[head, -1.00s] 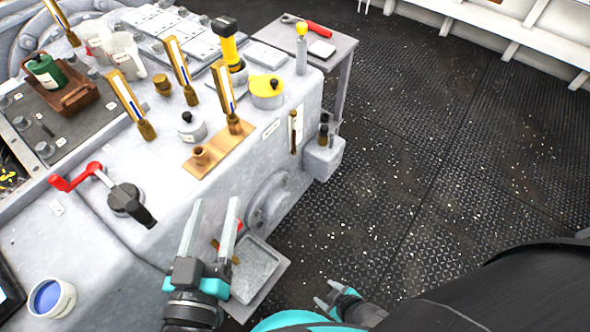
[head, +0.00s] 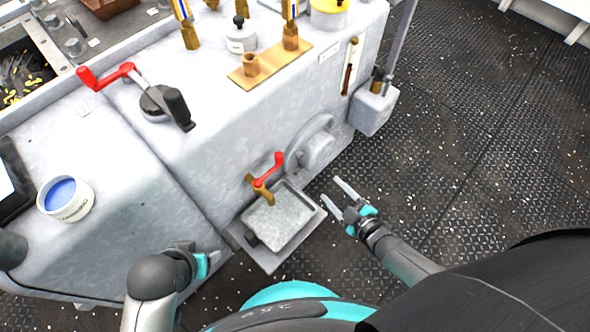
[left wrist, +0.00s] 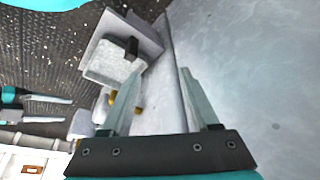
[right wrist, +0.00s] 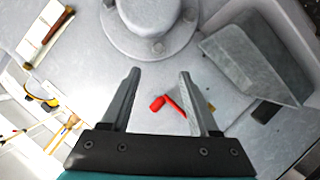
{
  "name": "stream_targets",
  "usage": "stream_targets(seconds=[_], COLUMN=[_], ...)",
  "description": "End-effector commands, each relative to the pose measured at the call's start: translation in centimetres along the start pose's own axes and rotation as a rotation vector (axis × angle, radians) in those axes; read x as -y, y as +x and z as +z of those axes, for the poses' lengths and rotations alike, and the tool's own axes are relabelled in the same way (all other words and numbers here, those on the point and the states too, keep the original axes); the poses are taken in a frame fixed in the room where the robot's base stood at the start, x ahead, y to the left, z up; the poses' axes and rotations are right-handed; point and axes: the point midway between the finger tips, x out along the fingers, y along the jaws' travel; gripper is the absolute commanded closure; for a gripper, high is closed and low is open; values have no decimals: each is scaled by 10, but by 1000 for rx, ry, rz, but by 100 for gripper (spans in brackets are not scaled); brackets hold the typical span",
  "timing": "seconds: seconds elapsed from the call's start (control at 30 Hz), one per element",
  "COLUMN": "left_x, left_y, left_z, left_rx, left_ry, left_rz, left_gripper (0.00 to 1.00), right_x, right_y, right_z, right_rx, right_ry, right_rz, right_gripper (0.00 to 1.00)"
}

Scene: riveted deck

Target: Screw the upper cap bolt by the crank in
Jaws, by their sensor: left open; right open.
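I cannot tell which bolt is the upper cap bolt. My right gripper (head: 332,193) is open and empty, right of the drip tray. My left gripper (head: 206,264) is low beside the machine; its fingers (left wrist: 160,74) are open and empty in the left wrist view.
A brass tap with a red handle (head: 267,172) sits above a grey drip tray (head: 262,260) jutting from the machine's side. A blue-topped cup (head: 64,198) stands at the left. A small box (head: 372,108) juts out on the right. Dark deck floor on the right is clear.

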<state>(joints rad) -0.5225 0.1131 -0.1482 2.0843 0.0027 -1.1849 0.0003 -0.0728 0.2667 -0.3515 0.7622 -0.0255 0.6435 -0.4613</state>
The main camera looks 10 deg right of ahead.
Motion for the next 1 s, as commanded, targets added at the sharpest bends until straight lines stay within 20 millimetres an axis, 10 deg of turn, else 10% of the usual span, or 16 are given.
stream_targets(seconds=[1.0], left_x=[-10], left_y=[-46], left_z=[-37], left_rx=[-208], left_ry=[9], left_rz=[25], left_gripper=[39], right_x=[-4], right_y=[90], right_z=[-2], right_rx=[-23], right_ry=[-18], right_rz=[10], right_gripper=[39])
